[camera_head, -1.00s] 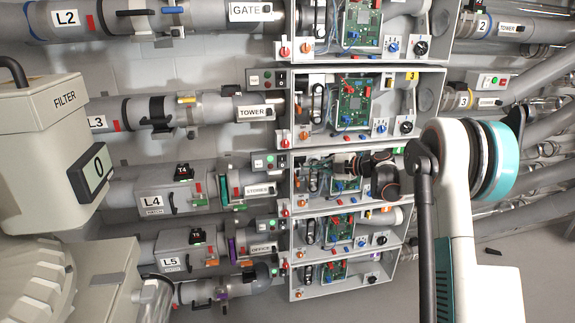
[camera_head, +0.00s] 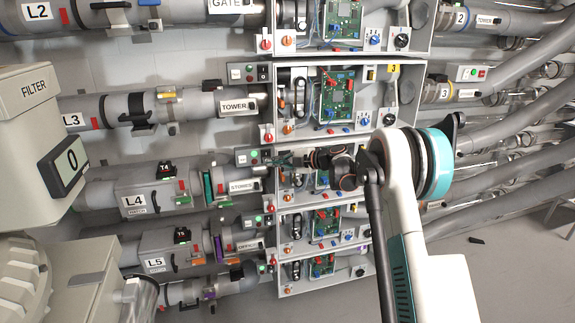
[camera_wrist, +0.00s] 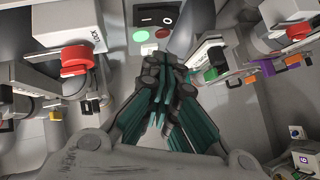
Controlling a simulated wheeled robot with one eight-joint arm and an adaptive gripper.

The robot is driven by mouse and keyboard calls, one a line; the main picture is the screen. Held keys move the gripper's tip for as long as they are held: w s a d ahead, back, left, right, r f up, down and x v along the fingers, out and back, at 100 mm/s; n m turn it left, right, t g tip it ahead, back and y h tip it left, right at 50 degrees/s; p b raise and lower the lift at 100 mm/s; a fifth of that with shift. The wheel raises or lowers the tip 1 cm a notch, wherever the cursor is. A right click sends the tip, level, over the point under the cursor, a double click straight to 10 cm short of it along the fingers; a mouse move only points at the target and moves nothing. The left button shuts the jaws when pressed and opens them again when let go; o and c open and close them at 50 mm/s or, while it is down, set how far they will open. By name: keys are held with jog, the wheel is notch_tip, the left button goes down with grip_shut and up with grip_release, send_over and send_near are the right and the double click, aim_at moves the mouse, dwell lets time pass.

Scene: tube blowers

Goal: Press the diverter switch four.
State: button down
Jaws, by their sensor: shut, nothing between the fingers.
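The row-four switch box (camera_head: 250,157), a small grey panel with a green button, sits at the right end of the L4 pipe, above the STORES label. The gripper (camera_head: 272,161) reaches left to the box's right side, fingers shut and empty. In the wrist view, a panel has a black rocker switch (camera_wrist: 158,15), a green button (camera_wrist: 141,34) and a red button (camera_wrist: 163,33). It lies just beyond the shut teal-and-grey fingertips (camera_wrist: 168,78). I cannot tell whether the fingertips touch it. In the head view, the gripper hides the box's right end.
The open L4 cabinet (camera_head: 283,202) with wiring is behind my arm. The L3 cabinet (camera_head: 392,122) is above, others below. In the wrist view, a red knob (camera_wrist: 77,60) is at left and a red cap (camera_wrist: 299,30) at right. The filter unit (camera_head: 45,125) stands at left.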

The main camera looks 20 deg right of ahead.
aim_at(266, 157)
jog(key=shift+w+a+f+b, duration=0.15)
jog(key=shift+w+f, duration=0.15)
jog(key=shift+w, duration=0.45)
jog(key=shift+w+a+f+b, duration=0.1)
jog(key=shift+w+f+b, duration=0.2)
jog(key=shift+w, duration=0.4)
jog(key=shift+w+a+f+b, duration=0.15)
jog(key=shift+w+f, duration=0.2)
jog(key=shift+w, duration=0.4)
